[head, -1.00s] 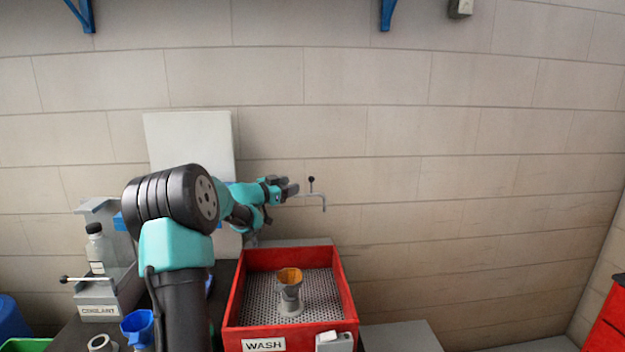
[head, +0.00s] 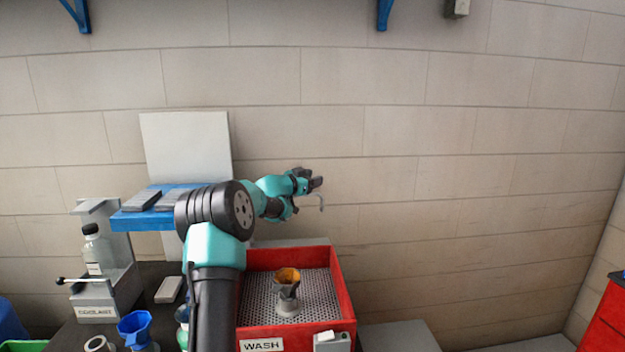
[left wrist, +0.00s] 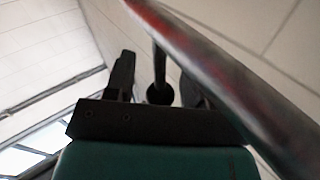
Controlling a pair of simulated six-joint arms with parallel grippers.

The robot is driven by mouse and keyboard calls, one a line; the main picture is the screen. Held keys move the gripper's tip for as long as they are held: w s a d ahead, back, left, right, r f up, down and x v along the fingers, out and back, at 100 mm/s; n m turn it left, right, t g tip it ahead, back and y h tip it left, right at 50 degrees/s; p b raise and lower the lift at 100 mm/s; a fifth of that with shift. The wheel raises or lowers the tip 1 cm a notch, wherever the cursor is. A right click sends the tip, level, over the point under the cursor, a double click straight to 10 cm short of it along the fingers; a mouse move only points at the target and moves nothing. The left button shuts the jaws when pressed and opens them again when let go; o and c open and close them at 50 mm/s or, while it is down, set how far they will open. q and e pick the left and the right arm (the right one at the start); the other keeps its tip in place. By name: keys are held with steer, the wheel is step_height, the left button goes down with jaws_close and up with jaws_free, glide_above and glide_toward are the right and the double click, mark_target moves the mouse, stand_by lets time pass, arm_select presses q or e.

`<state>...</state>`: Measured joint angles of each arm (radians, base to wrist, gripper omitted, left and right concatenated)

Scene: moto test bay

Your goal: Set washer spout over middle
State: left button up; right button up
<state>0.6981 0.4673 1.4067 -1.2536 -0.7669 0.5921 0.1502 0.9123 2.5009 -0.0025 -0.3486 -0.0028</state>
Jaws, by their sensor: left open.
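The washer spout (head: 321,203) is a thin grey bent pipe above the back right of the red wash basin (head: 343,290), its end turned down. My left gripper (head: 318,183) is at the spout and covers most of it, including its knob. In the left wrist view the open fingers of my left gripper (left wrist: 158,75) stand on either side of a dark post with a round black knob (left wrist: 159,95). A blurred shiny tube (left wrist: 225,70), apparently the spout, crosses close to the camera. My right gripper is not in view.
A grey part with an orange-brown top (head: 288,290) stands on the basin's perforated floor. A blue shelf (head: 140,220), a coolant stand (head: 100,300) with a bottle (head: 96,250), and a blue funnel (head: 137,327) are at left.

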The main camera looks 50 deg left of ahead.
arm_select(q)
steer(key=shift+w, duration=0.1)
steer(key=shift+c, duration=0.5)
jaws_close()
